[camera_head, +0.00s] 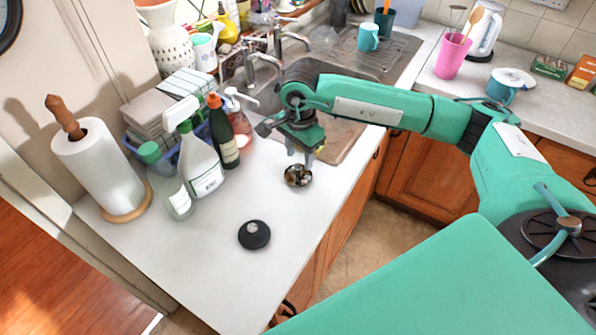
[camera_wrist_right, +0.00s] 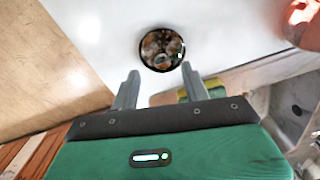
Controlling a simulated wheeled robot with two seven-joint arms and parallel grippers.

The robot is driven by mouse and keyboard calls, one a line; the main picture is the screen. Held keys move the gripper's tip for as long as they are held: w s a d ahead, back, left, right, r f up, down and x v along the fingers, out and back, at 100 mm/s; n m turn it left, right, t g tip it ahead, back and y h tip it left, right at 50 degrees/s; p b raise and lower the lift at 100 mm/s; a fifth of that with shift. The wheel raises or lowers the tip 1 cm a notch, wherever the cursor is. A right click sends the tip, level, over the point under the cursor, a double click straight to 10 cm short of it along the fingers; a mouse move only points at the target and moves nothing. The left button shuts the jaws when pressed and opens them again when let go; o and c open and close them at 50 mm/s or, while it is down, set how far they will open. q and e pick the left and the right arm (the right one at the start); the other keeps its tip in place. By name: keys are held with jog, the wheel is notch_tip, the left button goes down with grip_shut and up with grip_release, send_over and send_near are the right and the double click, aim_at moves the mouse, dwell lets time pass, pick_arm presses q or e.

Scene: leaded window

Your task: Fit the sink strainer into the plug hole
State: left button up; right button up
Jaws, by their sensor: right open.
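The sink strainer (camera_head: 298,176), a small round piece with a dark rim and a shiny, mottled brown and grey middle, sits on the white worktop. In the right wrist view the strainer (camera_wrist_right: 161,48) lies just beyond the fingertips, roughly centred between them. My right gripper (camera_head: 302,158) points down just over it, open and empty; its two fingers also show apart in the wrist view (camera_wrist_right: 160,71). My left gripper is out of view.
A spray bottle (camera_head: 200,160), a dark bottle (camera_head: 223,135) and a paper towel roll (camera_head: 98,165) stand left of my right gripper. The steel sink (camera_head: 345,138) is behind it. The worktop (camera_head: 205,265) around the black piece is clear.

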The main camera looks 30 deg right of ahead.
aim_at(298, 165)
jog(key=shift+f, duration=0.25)
notch_tip(298, 165, down, 4)
jog(key=p, duration=0.2)
jog(key=shift+w+a+f+p, duration=0.1)
jog(key=shift+w+f+p, duration=0.05)
jog(key=shift+p, duration=0.15)
jog(key=shift+f, duration=0.25)
grip_shut()
jog(key=shift+r, duration=0.1)
